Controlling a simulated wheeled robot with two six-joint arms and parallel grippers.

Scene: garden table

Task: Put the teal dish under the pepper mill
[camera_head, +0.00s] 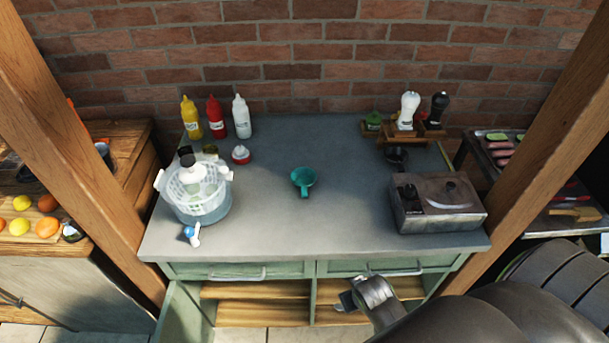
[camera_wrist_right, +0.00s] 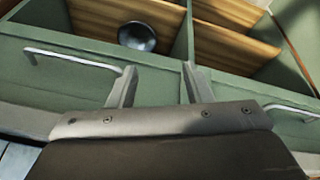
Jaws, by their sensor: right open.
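The teal dish (camera_head: 304,177), round with a short handle pointing to the front, lies near the middle of the grey tabletop. A dark mill (camera_head: 438,108), which looks like the pepper mill, and a white mill (camera_head: 408,108) stand upright in a wooden rack at the back right. Their bases are partly hidden. My right gripper (camera_head: 347,300) is low in front of the table, apart from the dish. In the right wrist view my right gripper (camera_wrist_right: 156,88) is open and empty before the green cabinet front. My left gripper is out of view.
A metal box (camera_head: 437,203) stands at the right front of the tabletop (camera_head: 330,225). A white basket (camera_head: 195,190) and bottles (camera_head: 216,118) stand at the left. Tabletop around the dish is clear. A round metal thing (camera_wrist_right: 137,36) sits in the open cabinet.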

